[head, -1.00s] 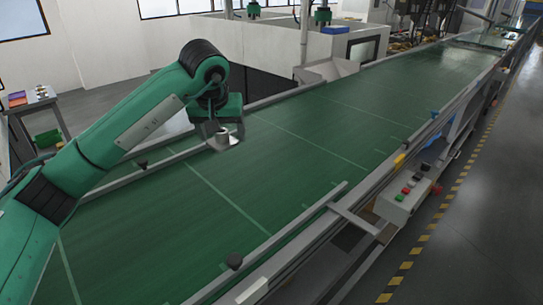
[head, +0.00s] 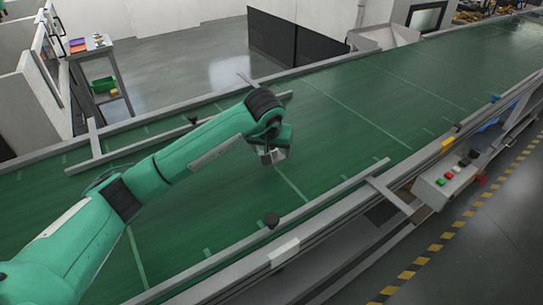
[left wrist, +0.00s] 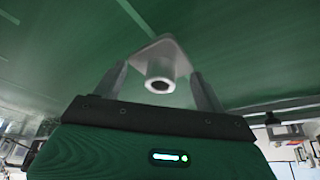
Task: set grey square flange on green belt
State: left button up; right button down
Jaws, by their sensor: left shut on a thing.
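The grey square flange (left wrist: 160,62) is between the two fingers of my left gripper (left wrist: 160,88) in the left wrist view. It has a square plate and a short round neck with a dark hole facing the camera. In the head view my left gripper (head: 272,157) is shut on the flange (head: 279,154), low over the middle of the green belt (head: 340,115). Whether the flange touches the belt cannot be told. My right gripper is not in view.
Grey guide rails (head: 330,185) run along the belt's sides. A control box with coloured buttons (head: 447,180) is on the near side. A small side table (head: 90,50) stands at the back left. The belt to the right of my gripper is clear.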

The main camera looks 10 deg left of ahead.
pick_arm(q)
notch_tip(320, 180, down, 3)
jog(key=shift+f+p, duration=0.1)
jog(key=shift+p, duration=0.3)
jog(key=shift+f, duration=0.2)
jog(key=o, duration=0.6)
jog(key=shift+f, duration=0.15)
jog(key=o, duration=0.4)
jog(key=shift+o, duration=0.2)
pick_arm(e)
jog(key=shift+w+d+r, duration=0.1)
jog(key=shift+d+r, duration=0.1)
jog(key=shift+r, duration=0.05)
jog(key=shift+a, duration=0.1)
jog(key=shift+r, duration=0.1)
